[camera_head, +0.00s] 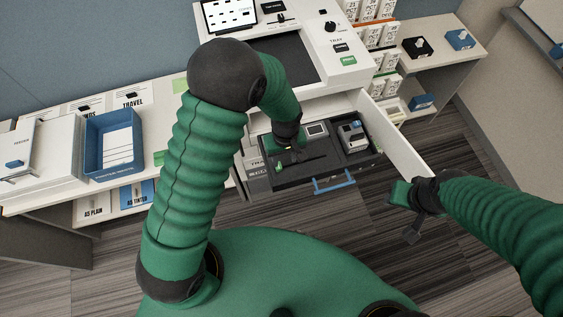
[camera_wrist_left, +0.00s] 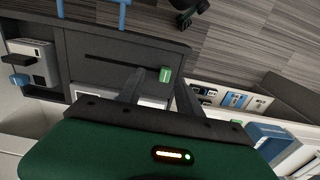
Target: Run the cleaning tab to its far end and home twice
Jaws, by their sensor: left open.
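The cleaning tab (camera_head: 279,168) is a small green block at the left end of a thin dark slot in a dark tray (camera_head: 335,172) inside the open drawer. In the left wrist view the tab (camera_wrist_left: 165,74) shows between my left gripper's fingertips. My left gripper (camera_head: 289,153) reaches down into the drawer. It is open, one finger on each side of the tab; I cannot tell whether either touches it. In the left wrist view the slot (camera_wrist_left: 112,60) runs away from the tab to the left. My right gripper (camera_head: 405,212) hangs right of the drawer, away from the tab.
The drawer has a blue handle (camera_head: 333,184) in front and a white right wall (camera_head: 395,145). A grey device (camera_head: 353,136) and a small screen unit (camera_head: 316,130) sit behind the slot. The white machine (camera_head: 345,70) stands above. A blue tray (camera_head: 113,142) lies left.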

